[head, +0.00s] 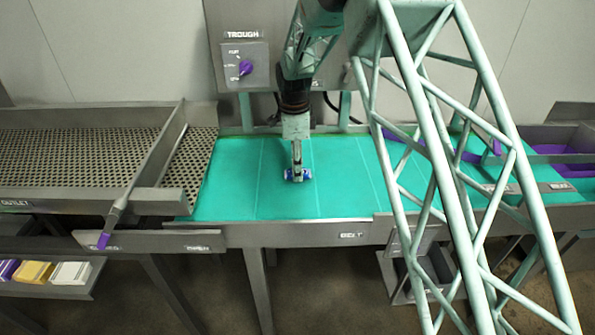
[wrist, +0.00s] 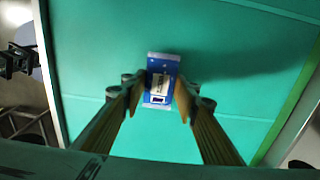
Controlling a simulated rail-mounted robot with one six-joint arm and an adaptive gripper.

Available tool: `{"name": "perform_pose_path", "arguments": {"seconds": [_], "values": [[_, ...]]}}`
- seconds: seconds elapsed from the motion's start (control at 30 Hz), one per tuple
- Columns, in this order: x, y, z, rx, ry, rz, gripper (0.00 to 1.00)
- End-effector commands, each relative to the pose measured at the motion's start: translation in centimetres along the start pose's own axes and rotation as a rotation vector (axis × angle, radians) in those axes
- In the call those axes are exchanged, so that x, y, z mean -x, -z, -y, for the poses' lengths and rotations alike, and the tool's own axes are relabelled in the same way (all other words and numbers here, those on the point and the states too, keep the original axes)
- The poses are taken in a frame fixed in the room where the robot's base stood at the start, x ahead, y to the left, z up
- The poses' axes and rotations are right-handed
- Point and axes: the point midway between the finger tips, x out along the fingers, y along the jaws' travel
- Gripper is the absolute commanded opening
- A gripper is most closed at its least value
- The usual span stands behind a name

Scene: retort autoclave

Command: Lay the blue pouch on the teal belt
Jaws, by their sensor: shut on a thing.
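The blue pouch (wrist: 161,80) is between my gripper's fingertips in the wrist view, with a white label on its face. My gripper (head: 298,173) is shut on the blue pouch and points down over the teal belt (head: 235,185). In the head view the pouch (head: 305,174) shows as small blue ends on both sides of the fingers. The belt (wrist: 225,60) fills most of the wrist view behind the pouch. I cannot tell whether the pouch touches the belt or is just above it.
A perforated outlet tray (head: 85,150) with metal rails lies left of the belt. A panel with a purple knob (head: 245,67) stands behind it. Grey bins with purple parts (head: 560,150) are at the right. A lower shelf (head: 40,290) holds several packs. The belt around the gripper is clear.

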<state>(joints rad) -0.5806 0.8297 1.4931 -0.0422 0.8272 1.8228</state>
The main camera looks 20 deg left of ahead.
Motion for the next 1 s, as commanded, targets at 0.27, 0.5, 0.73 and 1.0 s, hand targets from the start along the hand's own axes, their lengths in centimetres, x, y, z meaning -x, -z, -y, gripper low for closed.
{"name": "perform_pose_path", "arguments": {"seconds": [0.27,0.5,0.73,1.0], "values": [[-0.98,0.01,0.04,-0.001,0.001,0.0,0.17],[-1.06,0.01,0.04,-0.001,0.001,0.0,0.17],[-1.27,0.01,0.03,-0.001,0.001,0.0,0.36],[-1.25,0.01,0.03,-0.001,0.001,0.0,0.41]]}}
